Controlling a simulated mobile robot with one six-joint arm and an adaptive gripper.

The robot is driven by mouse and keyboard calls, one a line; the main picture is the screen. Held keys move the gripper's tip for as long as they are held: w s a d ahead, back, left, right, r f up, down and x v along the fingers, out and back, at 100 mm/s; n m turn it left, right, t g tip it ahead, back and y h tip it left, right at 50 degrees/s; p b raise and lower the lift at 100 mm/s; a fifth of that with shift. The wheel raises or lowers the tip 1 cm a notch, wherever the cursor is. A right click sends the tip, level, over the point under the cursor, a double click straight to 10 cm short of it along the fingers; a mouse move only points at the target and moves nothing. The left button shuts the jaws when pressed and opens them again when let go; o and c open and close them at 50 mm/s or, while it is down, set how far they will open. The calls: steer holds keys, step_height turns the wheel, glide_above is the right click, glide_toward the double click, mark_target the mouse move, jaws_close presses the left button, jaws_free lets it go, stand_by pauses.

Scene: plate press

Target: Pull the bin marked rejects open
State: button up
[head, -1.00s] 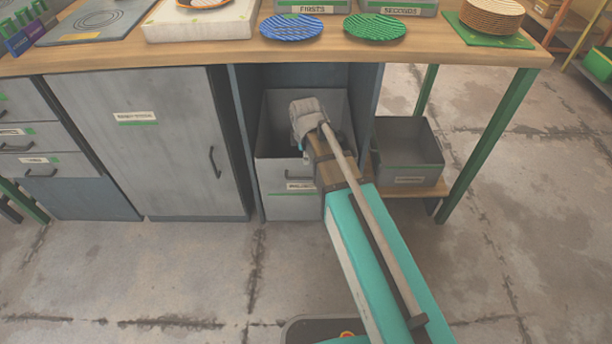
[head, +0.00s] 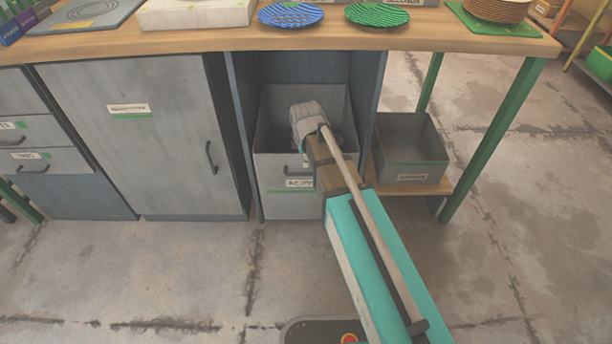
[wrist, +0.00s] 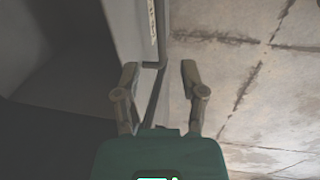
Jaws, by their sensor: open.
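The rejects bin (head: 270,192) is a grey open-topped box in the open bay under the bench. Its front has a partly covered label (head: 298,183), a green stripe and a dark bar handle, mostly hidden by my arm in the head view. In the wrist view the dark handle (wrist: 153,108) runs between the two fingers of my gripper (wrist: 159,78). The fingers are apart, one on each side of the bar. The left finger is close to the bin front, and I cannot tell whether it touches. The bin's dark inside shows at left.
A closed grey cupboard door (head: 150,150) is left of the bay. Another grey bin (head: 411,148) stands on a low shelf at right, beside a green bench leg (head: 490,140). Plates lie on the wooden bench top (head: 200,42). The concrete floor in front is clear.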

mark_target(306, 174)
steer(key=shift+w+f+b, duration=0.25)
steer(key=shift+f+b, duration=1.1)
steer(key=shift+f, duration=0.1)
steer(key=shift+w+f+b, duration=0.3)
steer(key=shift+f+b, duration=1.05)
steer(key=shift+f, duration=0.1)
steer(key=shift+w+f+b, duration=0.25)
steer(key=shift+f+b, duration=1.1)
steer(key=shift+f, duration=0.1)
jaws_close()
